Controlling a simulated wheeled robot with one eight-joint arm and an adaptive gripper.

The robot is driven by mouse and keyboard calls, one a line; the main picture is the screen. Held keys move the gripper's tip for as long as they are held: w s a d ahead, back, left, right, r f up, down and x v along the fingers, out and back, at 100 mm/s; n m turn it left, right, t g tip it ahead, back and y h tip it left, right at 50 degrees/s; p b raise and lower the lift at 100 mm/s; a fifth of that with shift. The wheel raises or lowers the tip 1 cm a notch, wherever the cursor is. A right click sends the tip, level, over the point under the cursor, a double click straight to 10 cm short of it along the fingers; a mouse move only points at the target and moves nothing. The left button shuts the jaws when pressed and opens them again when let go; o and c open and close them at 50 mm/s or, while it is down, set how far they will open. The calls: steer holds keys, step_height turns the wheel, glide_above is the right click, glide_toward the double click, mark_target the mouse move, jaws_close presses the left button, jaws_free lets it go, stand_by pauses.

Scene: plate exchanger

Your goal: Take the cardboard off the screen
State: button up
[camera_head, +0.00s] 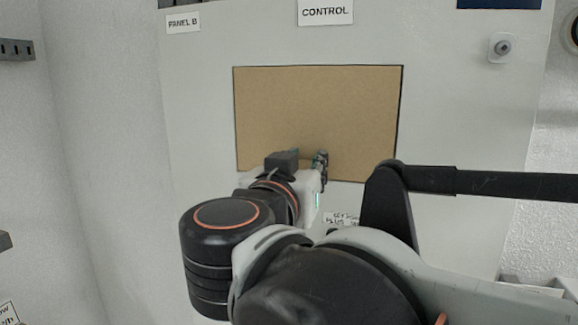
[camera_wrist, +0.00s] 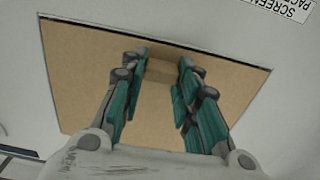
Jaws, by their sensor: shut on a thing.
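The cardboard (camera_head: 318,105) is a flat brown rectangle on the grey control panel, below the CONTROL label. It fills much of the wrist view (camera_wrist: 75,60). Any screen behind it is hidden; a thin dark line shows along its edges. My gripper (camera_head: 307,158) is at the lower middle of the cardboard. In the wrist view my gripper (camera_wrist: 166,62) has its teal-padded fingers on both sides of a small brown block (camera_wrist: 174,72) that stands out from the cardboard, and is shut on it. The cardboard looks close to the panel; I cannot tell any gap.
The grey panel (camera_head: 200,110) bears labels PANEL B (camera_head: 183,22) and CONTROL (camera_head: 325,11), and a small knob or lock (camera_head: 502,47) at upper right. A partly hidden label (camera_head: 342,218) sits below the cardboard. A white wall (camera_head: 100,120) stands at left.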

steer(key=shift+v, duration=0.95)
steer(key=p+v, duration=0.1)
steer(key=v, duration=1)
steer(key=shift+s, duration=0.4)
stand_by(0.6)
steer(key=shift+w+a+r, duration=0.1)
steer(key=shift+a, duration=0.05)
steer(key=x, duration=0.7)
stand_by(0.4)
steer(key=shift+b+x, duration=0.6)
steer(key=shift+x, duration=3.3)
